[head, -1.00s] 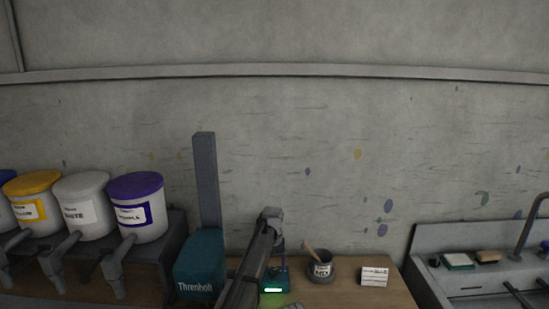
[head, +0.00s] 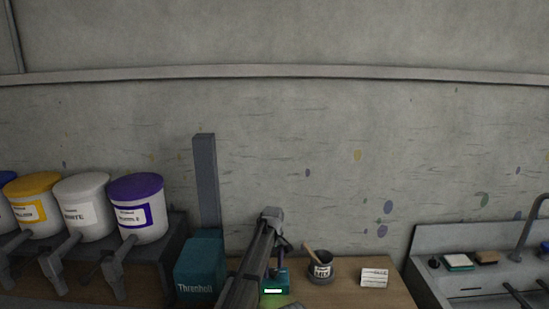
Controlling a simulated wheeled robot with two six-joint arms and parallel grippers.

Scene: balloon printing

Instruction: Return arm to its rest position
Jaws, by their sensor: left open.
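My left arm rises from the bottom edge of the head view, left of the picture's middle. Its far end, with my left gripper (head: 271,218), is dark grey and is in front of the table's back edge and the wall. The gripper is open, with nothing seen in it; its fingertips are hard to make out. The arm hides part of the table and the left side of a small teal device (head: 282,281) with a lit green display. My right gripper is not in view.
A teal Threnholt machine (head: 200,268) with a tall grey post stands left of the arm. Several paint buckets, including a purple-lidded one (head: 137,208), stand further left. A pot with a brush (head: 321,270) and a white card (head: 374,278) are on the wooden table (head: 345,295). A sink (head: 480,275) is at right.

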